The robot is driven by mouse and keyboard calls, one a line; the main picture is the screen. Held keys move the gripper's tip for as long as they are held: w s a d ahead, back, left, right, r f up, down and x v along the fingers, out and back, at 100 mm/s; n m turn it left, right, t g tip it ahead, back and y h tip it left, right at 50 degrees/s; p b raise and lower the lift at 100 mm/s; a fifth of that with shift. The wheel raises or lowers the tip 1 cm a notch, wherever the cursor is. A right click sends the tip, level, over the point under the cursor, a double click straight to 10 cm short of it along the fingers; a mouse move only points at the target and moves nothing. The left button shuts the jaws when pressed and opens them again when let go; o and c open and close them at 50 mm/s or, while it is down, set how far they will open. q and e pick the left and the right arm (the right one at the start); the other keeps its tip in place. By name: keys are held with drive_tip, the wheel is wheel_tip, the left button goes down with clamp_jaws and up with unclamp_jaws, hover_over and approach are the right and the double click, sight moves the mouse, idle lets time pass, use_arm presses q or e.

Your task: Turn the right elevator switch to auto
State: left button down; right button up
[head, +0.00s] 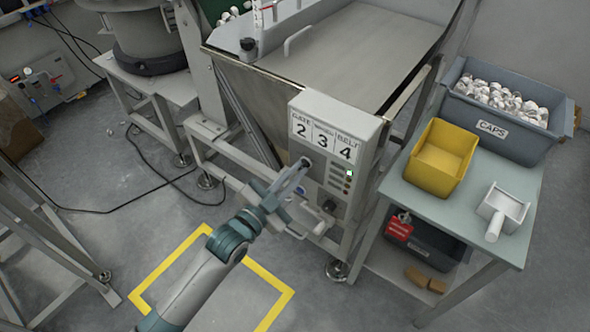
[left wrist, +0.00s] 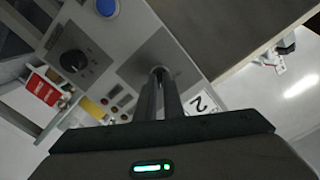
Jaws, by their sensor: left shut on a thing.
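A grey control box (head: 362,130) stands upright at the hopper, with a panel labelled 2, 3 and 4; the 2 also shows in the left wrist view (left wrist: 203,103). My left gripper (head: 304,162) reaches the panel just below the 2. In the left wrist view its fingers (left wrist: 159,73) are close together around a small knob on a dark plate. The knob is mostly hidden between the fingertips, so its setting cannot be read. A black rotary switch (left wrist: 73,62) sits apart on the same panel, also seen low on the box (head: 329,205). My right gripper is not in view.
A blue button (left wrist: 107,7) and small coloured lamps are on the panel. To the right is a table (head: 450,207) with a yellow bin (head: 441,158), a grey CAPS bin (head: 490,130) and a white scoop (head: 502,209). A yellow floor outline (head: 268,277) lies below my arm.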

use_arm(q)
drive_tip(key=n+p, duration=0.2)
drive_tip(key=n, duration=0.2)
drive_tip(key=shift+n+p, duration=0.3)
drive_tip(key=shift+n, duration=0.1)
drive_tip(key=shift+n+p, duration=0.3)
drive_tip(key=shift+n, duration=0.6)
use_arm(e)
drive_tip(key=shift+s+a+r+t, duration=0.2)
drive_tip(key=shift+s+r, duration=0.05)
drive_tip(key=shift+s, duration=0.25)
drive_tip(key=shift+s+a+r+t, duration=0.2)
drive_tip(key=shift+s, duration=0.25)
use_arm(q)
drive_tip(key=c, duration=1.9)
unclamp_jaws()
drive_tip(key=shift+o, duration=0.2)
drive_tip(key=shift+s+a, duration=0.1)
